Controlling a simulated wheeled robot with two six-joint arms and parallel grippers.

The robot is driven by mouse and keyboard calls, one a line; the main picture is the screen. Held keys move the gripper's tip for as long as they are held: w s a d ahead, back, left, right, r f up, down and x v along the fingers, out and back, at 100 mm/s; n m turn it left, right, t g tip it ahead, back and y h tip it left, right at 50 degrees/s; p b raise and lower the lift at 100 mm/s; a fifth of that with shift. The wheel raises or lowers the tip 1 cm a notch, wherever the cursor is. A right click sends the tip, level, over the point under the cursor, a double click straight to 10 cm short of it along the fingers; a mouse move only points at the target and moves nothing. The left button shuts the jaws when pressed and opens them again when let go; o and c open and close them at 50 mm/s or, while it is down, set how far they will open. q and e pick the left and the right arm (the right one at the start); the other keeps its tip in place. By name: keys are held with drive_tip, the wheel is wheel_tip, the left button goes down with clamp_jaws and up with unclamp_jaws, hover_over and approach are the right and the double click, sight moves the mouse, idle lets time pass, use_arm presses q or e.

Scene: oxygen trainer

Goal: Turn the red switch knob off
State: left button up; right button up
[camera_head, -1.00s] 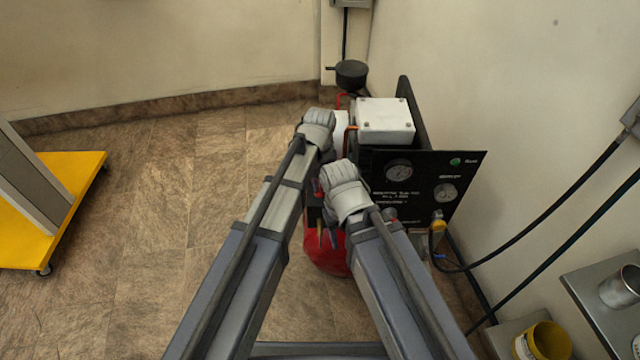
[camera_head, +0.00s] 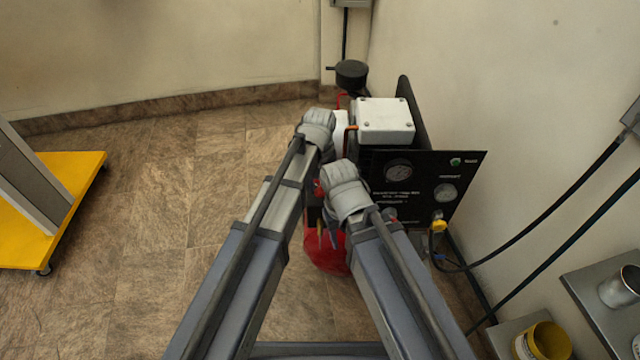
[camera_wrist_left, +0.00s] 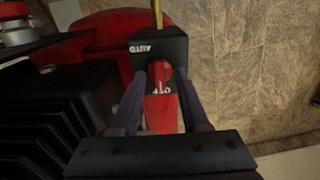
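The red switch knob (camera_wrist_left: 160,70) shows in the left wrist view on the front of a small black switch box (camera_wrist_left: 165,45). White lettering sits beside and below the knob, and a brass rod (camera_wrist_left: 158,14) rises behind the box. My left gripper (camera_wrist_left: 162,82) is open, with one finger on each side of the knob. Narrow gaps seem to show between fingers and knob; I cannot tell whether either finger touches it. In the head view the knob is not clearly visible behind my arms.
A red tank (camera_head: 326,254) lies below my arms. A black gauge panel (camera_head: 415,165) and a white box (camera_head: 384,121) stand to the right. A yellow cart (camera_head: 75,180) stands left; open floor lies between.

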sight(320, 188)
use_arm(q)
wheel_tip(320, 188, up, 8)
drive_tip(key=p, duration=0.8)
use_arm(e)
wheel_tip(320, 188, up, 8)
use_arm(q)
drive_tip(key=shift+f, duration=0.15)
use_arm(e)
drive_tip(key=shift+f, duration=0.15)
